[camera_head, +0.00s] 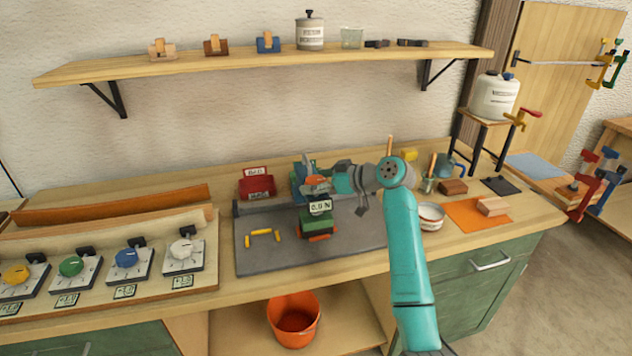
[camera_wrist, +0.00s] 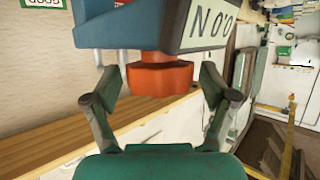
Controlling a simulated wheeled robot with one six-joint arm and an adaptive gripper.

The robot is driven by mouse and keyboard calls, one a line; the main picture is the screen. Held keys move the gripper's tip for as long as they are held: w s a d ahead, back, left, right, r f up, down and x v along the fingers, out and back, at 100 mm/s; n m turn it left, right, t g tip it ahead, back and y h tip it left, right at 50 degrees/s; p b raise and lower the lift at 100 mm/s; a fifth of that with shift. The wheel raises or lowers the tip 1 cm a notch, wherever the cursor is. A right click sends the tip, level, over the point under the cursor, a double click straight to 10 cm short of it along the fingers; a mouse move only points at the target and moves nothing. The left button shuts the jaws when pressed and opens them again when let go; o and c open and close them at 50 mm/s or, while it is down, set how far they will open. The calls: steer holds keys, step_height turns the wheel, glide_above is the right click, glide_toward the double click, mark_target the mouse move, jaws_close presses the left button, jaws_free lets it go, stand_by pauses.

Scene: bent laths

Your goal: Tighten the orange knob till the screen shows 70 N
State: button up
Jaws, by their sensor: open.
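The orange knob (camera_wrist: 158,78) sits under a blue body (camera_wrist: 120,35) in the wrist view. My gripper (camera_wrist: 158,74) is open, with one finger on each side of the knob. Gaps show between the knob and both fingers. The screen (camera_wrist: 208,25) beside the knob appears upside down and reads 0.0 N. In the head view, the screen (camera_head: 320,206) also reads 0.0 N and stands above a green clamp base (camera_head: 318,225) on a grey mat (camera_head: 270,262). My gripper (camera_head: 322,186) is at the knob there, partly covering it.
Yellow pieces (camera_head: 262,233) lie on the mat to the left. A panel with coloured dials (camera_head: 127,258) is at the left. A white bowl (camera_head: 430,215) and an orange mat (camera_head: 470,213) lie right of my arm.

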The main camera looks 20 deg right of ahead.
steer(key=c, duration=1.2)
